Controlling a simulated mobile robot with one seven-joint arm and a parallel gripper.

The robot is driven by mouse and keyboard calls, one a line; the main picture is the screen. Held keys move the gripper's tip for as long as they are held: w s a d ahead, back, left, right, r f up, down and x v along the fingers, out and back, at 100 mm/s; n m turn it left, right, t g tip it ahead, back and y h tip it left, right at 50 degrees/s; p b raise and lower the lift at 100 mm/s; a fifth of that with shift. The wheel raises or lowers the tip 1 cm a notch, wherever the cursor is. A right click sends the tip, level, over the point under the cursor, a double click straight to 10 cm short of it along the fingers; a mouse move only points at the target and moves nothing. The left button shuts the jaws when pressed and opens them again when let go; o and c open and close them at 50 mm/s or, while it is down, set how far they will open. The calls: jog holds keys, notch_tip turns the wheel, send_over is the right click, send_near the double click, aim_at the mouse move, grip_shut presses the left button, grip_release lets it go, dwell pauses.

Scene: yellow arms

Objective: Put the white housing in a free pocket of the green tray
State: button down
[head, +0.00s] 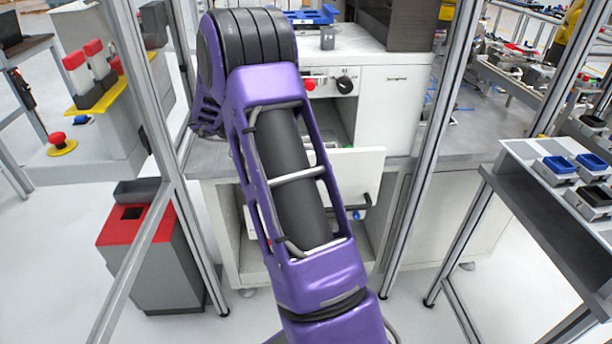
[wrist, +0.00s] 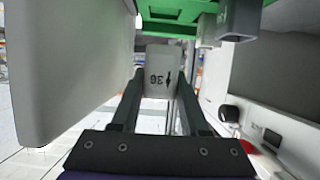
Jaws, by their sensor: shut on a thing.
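In the wrist view my gripper (wrist: 160,88) is shut on a pale grey-white block, the white housing (wrist: 158,58), held between its two dark fingers. The housing carries a black arrow and a number that looks upside down. Part of the green tray (wrist: 180,8) shows at the top edge of the wrist view, beyond the housing. Its pockets cannot be made out, and I cannot tell the gap between it and the housing.
A large pale panel (wrist: 65,65) fills the left of the wrist view, close to the fingers. In the head view, metal posts (head: 436,130) flank my arm. A white drawer front (head: 355,170) stands out from the cabinet. A red-topped bin (head: 150,250) stands at left.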

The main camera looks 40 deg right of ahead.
jog(key=shift+f, duration=3.45)
jog(key=shift+f, duration=0.2)
jog(key=shift+c, duration=2.1)
grip_release()
jog(key=shift+r, duration=0.1)
jog(key=shift+w+a+r, duration=0.2)
jog(key=shift+a, duration=0.05)
jog(key=v, duration=1.1)
jog(key=shift+a+r, duration=0.15)
jog(key=shift+w, duration=0.1)
